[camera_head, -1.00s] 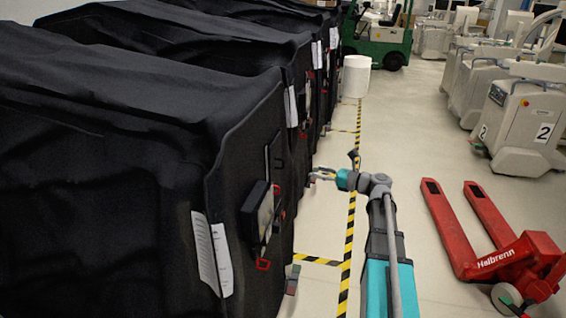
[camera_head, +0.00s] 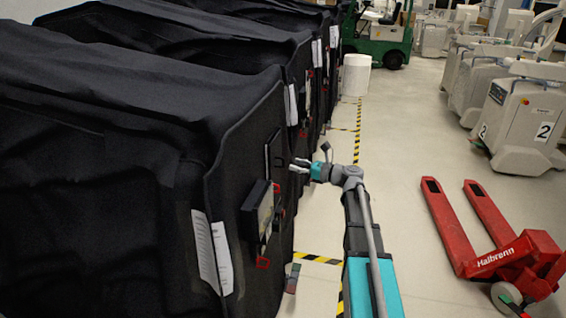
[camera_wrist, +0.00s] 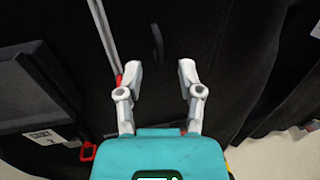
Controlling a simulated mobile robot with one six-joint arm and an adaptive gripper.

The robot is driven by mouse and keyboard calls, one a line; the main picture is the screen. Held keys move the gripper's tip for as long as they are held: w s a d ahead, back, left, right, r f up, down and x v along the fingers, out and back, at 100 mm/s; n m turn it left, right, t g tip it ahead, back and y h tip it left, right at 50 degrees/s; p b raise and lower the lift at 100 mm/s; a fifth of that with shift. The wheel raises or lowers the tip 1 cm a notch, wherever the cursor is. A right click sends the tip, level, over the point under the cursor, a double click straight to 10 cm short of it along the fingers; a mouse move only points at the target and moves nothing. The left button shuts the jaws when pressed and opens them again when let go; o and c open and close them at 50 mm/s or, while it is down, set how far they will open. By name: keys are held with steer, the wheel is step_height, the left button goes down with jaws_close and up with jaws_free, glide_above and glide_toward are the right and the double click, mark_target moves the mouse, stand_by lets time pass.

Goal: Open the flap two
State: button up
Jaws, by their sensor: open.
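A black fabric-covered cart (camera_head: 235,170) fills the left of the head view, and its dark cover (camera_wrist: 220,40) fills most of the wrist view. My gripper (camera_head: 293,165) is open and empty, in front of the cart's right-hand face. In the wrist view my gripper (camera_wrist: 160,72) has its two pale fingers spread toward the cover. A small dark strip (camera_wrist: 157,43) on the cover lies ahead between the fingertips. A red tab (camera_wrist: 118,80) shows beside the left finger, at the end of a pale strap (camera_wrist: 103,35). Which part is flap two is not clear.
A dark box with a label (camera_wrist: 40,100) is on the cover at left, with a red loop (camera_wrist: 88,151) beside it. A red pallet jack (camera_head: 500,250) stands at right. Striped tape (camera_head: 318,259) marks the open floor aisle. A white cylinder (camera_head: 355,76) stands farther back.

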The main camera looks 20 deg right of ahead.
mark_target(284, 161)
steer(key=shift+x, duration=2.6)
jaws_close()
